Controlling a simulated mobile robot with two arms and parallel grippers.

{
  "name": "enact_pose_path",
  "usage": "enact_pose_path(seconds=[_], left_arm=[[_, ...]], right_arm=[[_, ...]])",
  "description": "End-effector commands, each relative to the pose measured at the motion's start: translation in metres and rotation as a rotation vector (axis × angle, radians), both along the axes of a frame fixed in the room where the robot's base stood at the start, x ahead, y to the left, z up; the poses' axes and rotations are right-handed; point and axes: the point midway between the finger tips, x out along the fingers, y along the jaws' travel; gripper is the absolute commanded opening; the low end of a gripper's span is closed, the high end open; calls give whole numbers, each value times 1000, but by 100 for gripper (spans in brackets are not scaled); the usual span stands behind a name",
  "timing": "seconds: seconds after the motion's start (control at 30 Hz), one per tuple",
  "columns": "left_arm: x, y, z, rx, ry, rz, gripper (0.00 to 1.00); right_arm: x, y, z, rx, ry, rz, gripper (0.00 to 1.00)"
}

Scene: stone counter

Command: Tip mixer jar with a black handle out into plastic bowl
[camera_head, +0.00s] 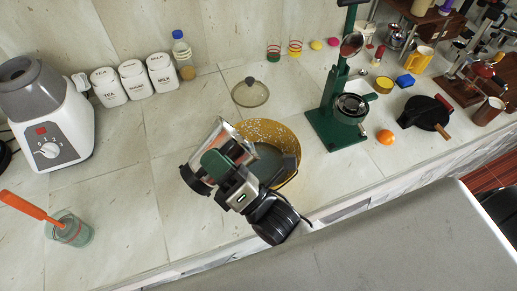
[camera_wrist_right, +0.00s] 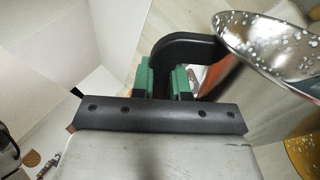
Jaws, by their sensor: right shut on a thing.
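The metallic mixer jar (camera_head: 204,148) is held in the air, tilted, at the left edge of the yellow, white-speckled bowl (camera_head: 287,136). My right gripper (camera_head: 219,162) is shut on its black handle, which shows in the right wrist view (camera_wrist_right: 184,46) between the green fingers. That view also shows the shiny jar (camera_wrist_right: 262,98) at the right, with white specks inside its rim; I cannot tell if these are contents or reflections. The bowl stands on the counter, partly hidden by my gripper and the jar. My left gripper is not in view.
A blender base (camera_head: 55,120) stands at the left, and a glass with an orange-handled tool (camera_head: 70,230) at the front left. A glass lid (camera_head: 250,92) lies behind the bowl. A green press stand (camera_head: 333,128) and an orange (camera_head: 385,137) are to the right.

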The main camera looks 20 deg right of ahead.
Motion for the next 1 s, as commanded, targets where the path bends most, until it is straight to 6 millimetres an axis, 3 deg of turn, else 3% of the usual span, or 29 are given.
enact_pose_path(seconds=[1.0], left_arm=[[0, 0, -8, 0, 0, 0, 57]], right_arm=[[3, -9, 3, 76, 16, 0, 0]])
